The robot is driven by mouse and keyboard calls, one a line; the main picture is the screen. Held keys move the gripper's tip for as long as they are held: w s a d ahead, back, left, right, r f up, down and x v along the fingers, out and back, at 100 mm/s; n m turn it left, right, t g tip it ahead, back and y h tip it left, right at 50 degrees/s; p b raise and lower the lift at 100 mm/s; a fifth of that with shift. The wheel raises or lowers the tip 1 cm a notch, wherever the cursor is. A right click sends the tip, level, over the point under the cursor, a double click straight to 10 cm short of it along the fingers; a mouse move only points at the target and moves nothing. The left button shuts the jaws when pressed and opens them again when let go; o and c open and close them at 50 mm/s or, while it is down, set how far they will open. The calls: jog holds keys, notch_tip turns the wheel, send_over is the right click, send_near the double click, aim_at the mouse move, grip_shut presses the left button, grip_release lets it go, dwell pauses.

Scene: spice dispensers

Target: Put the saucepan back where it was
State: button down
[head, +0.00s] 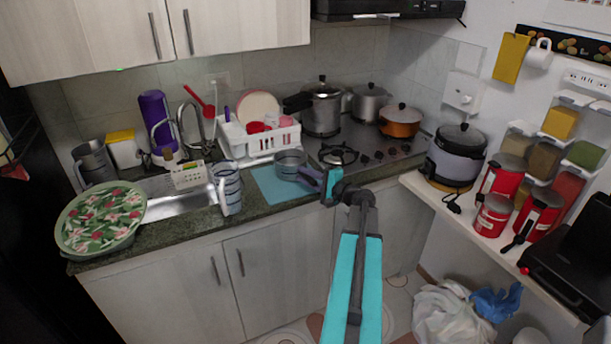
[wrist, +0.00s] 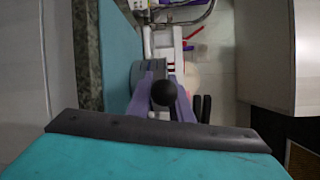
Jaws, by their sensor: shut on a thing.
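The small grey saucepan (head: 290,162) is over the blue mat (head: 268,188) on the counter, just left of the stove. Its purple-grey handle (head: 311,178) points right and toward me. My gripper (head: 324,184) is shut on the handle near its outer end. In the wrist view the saucepan's grey side (wrist: 137,78) shows beside the blue mat (wrist: 118,50), with purple handle parts around a black ball. Whether the saucepan touches the mat or hangs slightly above it, I cannot tell. The fingertips are mostly hidden.
The stove's front left burner (head: 338,155) is bare. A pressure cooker (head: 322,108), a steel pot (head: 368,104) and an orange pan (head: 400,121) stand on the stove. A white dish rack (head: 258,137) stands behind the saucepan.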

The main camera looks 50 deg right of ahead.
jog(key=shift+f, duration=0.15)
jog(key=c, duration=1.6)
grip_release()
jog(key=s+b, duration=0.1)
jog(key=s, duration=0.3)
jog(key=s+b, duration=0.1)
jog(key=s, duration=0.3)
jog(key=s+r+b, duration=0.1)
jog(key=s, duration=0.3)
